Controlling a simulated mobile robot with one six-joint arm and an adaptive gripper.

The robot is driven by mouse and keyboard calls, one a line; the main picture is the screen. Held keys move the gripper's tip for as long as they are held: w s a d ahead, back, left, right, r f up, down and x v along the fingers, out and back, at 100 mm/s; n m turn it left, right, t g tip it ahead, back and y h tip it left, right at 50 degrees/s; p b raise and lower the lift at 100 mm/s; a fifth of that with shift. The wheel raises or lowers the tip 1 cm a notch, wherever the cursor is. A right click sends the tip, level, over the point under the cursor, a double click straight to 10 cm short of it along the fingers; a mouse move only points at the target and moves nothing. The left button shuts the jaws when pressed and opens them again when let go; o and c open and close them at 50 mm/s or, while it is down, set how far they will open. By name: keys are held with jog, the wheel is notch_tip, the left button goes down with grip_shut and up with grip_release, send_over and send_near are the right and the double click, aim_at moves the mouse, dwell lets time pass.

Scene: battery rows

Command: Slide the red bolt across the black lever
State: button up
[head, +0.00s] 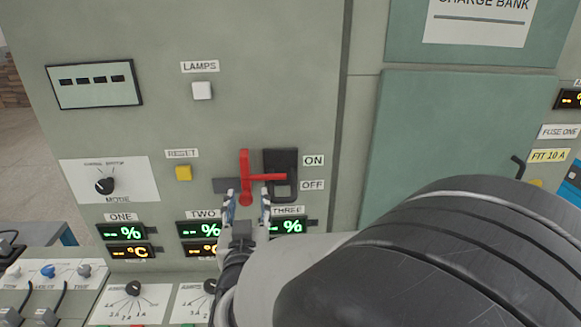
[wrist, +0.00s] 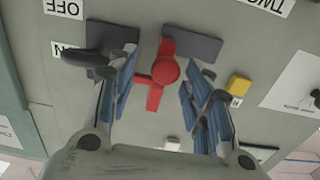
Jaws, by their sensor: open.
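The red bolt (head: 245,165) is mounted on the grey-green panel, with a vertical bar, a round knob and a side arm pointing right. In the head view this arm overlaps the black lever's plate (head: 283,158). The black lever (wrist: 84,58) juts out near the ON side in the wrist view, beside my left-hand finger. My gripper (head: 248,198) is open and empty in front of the panel. In the wrist view its fingers stand on either side of the red bolt (wrist: 164,72), apart from its knob. The left-hand finger partly hides the lever area.
A dark plate (head: 225,185) lies left of the bolt. A yellow RESET button (head: 183,173) and white LAMPS button (head: 202,91) are farther left and up. Lit displays (head: 199,229) sit below. A green door (head: 455,140) is on the right.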

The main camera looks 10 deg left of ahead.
jog(key=v, duration=0.7)
jog(key=shift+s, duration=0.25)
